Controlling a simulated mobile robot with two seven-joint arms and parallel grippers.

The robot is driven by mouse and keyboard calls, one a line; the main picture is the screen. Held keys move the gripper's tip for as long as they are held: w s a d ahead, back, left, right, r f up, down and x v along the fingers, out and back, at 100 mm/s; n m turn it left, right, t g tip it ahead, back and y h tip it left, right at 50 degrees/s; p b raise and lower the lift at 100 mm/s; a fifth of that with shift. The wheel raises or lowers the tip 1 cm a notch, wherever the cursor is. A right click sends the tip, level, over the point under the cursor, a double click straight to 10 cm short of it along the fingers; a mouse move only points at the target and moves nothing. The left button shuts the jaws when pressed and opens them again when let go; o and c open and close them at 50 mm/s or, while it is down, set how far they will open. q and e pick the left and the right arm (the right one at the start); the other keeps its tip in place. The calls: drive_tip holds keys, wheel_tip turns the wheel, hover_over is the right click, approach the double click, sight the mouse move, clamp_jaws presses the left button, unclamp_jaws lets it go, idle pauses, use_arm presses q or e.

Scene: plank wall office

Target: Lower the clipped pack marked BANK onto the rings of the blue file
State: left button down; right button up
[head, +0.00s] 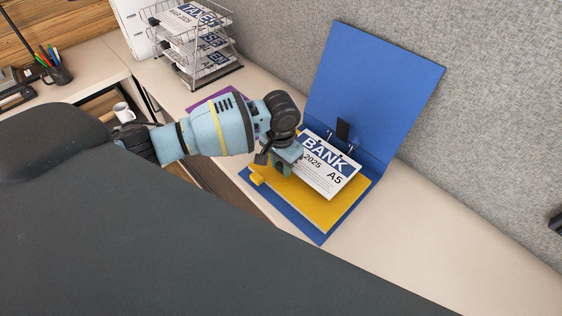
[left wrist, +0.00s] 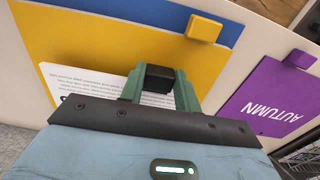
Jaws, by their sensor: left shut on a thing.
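The white pack marked BANK, 2025 and A5 (head: 325,176) is over the open blue file (head: 375,75). A yellow divider (head: 295,201) lies in the file below it. My left gripper (head: 287,160) is at the pack's left edge; in the left wrist view its green fingers (left wrist: 160,84) are shut on the pack's black clip (left wrist: 159,76). Printed text on the pack (left wrist: 95,82) shows there against the yellow divider (left wrist: 100,42). The rings (head: 352,146) are partly visible by the spine at the pack's far edge. I cannot tell the exact gap between pack and rings. My right gripper is not in view.
A purple AUTUMN divider (left wrist: 262,95) lies beside the file. A wire tray rack (head: 205,60) with papers stands at the back left. A mug (head: 123,112) and pen cup (head: 57,73) are at the left. The desk right of the file is clear, with a grey wall behind.

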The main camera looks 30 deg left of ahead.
use_arm(q)
drive_tip(key=shift+f, duration=1.2)
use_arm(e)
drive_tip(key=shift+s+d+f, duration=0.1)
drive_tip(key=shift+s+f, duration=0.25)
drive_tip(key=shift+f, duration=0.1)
use_arm(q)
drive_tip(key=c, duration=0.9)
unclamp_jaws()
drive_tip(key=shift+c, duration=0.2)
wheel_tip(320, 180, up, 7)
drive_tip(key=shift+f, duration=0.15)
drive_tip(key=shift+r, duration=0.6)
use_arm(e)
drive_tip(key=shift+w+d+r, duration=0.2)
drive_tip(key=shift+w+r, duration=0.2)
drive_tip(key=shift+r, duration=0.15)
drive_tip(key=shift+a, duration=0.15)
